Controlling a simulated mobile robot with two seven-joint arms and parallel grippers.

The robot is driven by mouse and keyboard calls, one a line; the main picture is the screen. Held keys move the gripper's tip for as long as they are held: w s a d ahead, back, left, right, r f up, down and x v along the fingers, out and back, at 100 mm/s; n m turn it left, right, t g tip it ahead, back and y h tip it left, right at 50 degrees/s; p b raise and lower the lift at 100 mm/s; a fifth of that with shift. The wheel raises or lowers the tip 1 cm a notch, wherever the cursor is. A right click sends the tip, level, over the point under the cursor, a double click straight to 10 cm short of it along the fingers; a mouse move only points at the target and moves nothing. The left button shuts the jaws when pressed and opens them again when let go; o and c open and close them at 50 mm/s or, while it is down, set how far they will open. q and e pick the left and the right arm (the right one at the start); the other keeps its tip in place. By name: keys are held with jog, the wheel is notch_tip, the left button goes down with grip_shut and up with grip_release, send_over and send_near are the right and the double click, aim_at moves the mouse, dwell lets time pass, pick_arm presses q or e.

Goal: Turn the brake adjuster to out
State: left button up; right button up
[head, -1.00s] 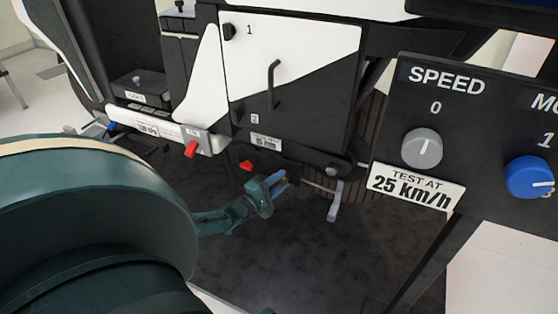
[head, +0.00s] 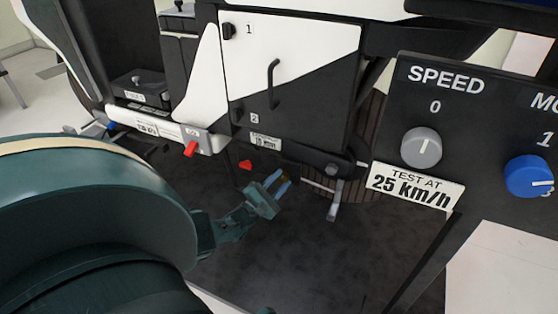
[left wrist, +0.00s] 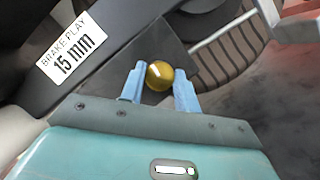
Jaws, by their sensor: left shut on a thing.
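The brake adjuster is a round brass-coloured knob (left wrist: 159,75) under the front of the chassis rig. In the left wrist view it sits between the two blue fingers of my left gripper (left wrist: 159,84), one on each side. My left gripper also shows in the head view (head: 278,182), low under the white and black panel, shut on the knob. In the head view the knob is small and mostly hidden by the fingers. A "BRAKE PLAY 15 mm" plate (left wrist: 72,46) is beside it. No in or out marking is readable. My right gripper is not in view.
A red part (head: 246,165) is just left of the gripper and a grey pedal-like lever (head: 335,201) just right. A red lever (head: 191,149) is further left. The control panel with the speed knob (head: 422,147) and a blue knob (head: 530,176) stands at the right.

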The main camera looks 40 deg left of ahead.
pick_arm(q)
jog(key=o, duration=1)
jog(key=shift+c, duration=0.2)
jog(key=shift+s, duration=0.2)
jog(key=p+v, duration=0.2)
jog(key=v, duration=1)
jog(key=shift+s, duration=0.35)
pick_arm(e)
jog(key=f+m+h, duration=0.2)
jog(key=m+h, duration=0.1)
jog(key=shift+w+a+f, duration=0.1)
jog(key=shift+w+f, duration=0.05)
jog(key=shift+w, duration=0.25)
pick_arm(q)
jog(key=shift+f, duration=0.1)
